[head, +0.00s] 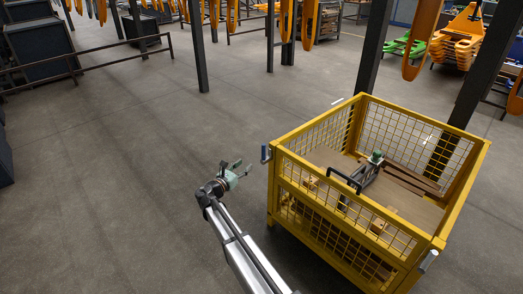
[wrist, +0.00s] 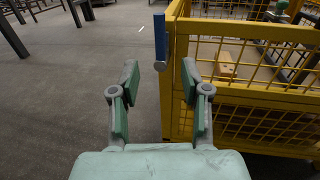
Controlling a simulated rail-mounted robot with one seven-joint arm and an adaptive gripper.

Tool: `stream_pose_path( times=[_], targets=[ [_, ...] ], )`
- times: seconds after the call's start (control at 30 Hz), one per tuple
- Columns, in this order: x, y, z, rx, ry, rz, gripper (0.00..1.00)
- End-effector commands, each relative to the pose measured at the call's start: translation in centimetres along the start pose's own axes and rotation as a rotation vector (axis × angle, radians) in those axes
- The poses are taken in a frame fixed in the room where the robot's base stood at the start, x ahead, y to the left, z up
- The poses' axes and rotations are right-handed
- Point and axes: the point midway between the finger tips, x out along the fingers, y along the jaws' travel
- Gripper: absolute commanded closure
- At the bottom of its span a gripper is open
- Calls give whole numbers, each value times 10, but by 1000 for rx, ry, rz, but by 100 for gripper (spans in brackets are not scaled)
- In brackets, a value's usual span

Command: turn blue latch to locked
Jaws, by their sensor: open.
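The blue latch (head: 265,153) is a small blue handle at the left corner of the yellow mesh crate (head: 349,219), near its top rim. In the wrist view the blue latch (wrist: 160,37) stands upright beside the crate's corner post, ahead of the fingertips. My gripper (head: 243,168) is open and empty, to the left of the crate and a little below the latch in the head view. In the wrist view its two fingers (wrist: 160,80) are spread, with the latch above the gap between them. The right finger overlaps the crate's edge in the picture; I cannot tell whether they touch.
A grey handle (head: 429,261) sits at the crate's near right corner. Inside the crate are a dark-handled object with a green part (head: 375,157) and several wooden pieces. Dark posts (head: 372,48) stand behind. The floor to the left (head: 110,190) is clear.

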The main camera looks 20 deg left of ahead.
Motion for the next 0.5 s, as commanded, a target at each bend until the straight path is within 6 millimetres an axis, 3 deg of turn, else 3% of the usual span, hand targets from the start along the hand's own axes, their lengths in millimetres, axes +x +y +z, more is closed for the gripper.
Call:
stream_pose_path(
  times=[0.5],
  targets=[
    [103,1,-1,3,0,-3,54]
  ],
)
